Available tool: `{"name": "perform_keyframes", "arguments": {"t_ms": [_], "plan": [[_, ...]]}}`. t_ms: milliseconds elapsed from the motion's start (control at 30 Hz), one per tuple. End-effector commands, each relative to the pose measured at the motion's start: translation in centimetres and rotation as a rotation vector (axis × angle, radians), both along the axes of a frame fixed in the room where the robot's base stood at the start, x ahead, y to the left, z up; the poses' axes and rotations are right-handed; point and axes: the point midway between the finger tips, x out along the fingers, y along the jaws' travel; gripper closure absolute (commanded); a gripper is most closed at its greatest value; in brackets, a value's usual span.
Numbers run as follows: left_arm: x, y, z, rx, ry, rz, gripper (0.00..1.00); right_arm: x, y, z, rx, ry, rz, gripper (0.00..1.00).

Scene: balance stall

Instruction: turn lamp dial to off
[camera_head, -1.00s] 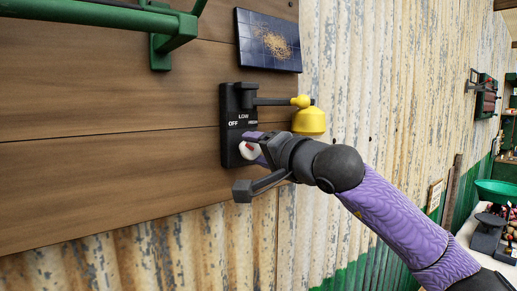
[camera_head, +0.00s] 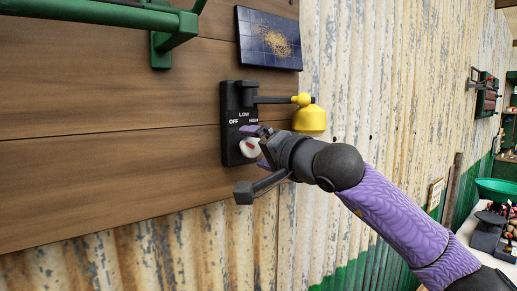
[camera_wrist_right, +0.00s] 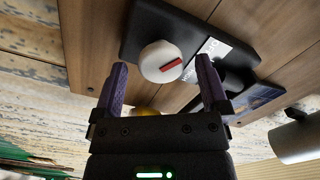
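The lamp dial (camera_head: 249,148) is a round white knob with a red mark, low on a black panel (camera_head: 231,105) fixed to the plank wall. The panel is lettered OFF, LOW and HIGH above the knob. My right gripper (camera_head: 258,142) is at the panel, its purple fingers apart and partly covering the knob's edge. In the right wrist view the dial (camera_wrist_right: 160,61) sits just beyond the spread fingertips (camera_wrist_right: 162,78), with nothing gripped. Its red bar (camera_wrist_right: 171,64) lies toward the lettered side; its exact setting I cannot tell. My left gripper is not in view.
A yellow lamp (camera_head: 309,119) hangs on a dark bracket right of the panel, close above my gripper. A dark solar panel (camera_head: 268,39) is mounted above. A green metal bar (camera_head: 100,14) juts out at upper left. The planks left of the panel are clear.

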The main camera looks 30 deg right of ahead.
Motion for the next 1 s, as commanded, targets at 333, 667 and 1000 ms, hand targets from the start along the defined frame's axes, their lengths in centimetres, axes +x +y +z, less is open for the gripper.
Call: {"name": "perform_keyframes", "arguments": {"t_ms": [333,667,1000], "plan": [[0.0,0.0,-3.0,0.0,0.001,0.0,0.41,-4.4,-0.5,-0.6,-0.004,-0.004,-0.004,0.05],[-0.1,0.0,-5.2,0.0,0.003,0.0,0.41,-9.8,-0.8,-0.2,0.0,0.001,-0.001,0.05],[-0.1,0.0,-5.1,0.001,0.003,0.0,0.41,-9.9,-0.8,0.0,0.0,0.0,0.0,0.05]]}}
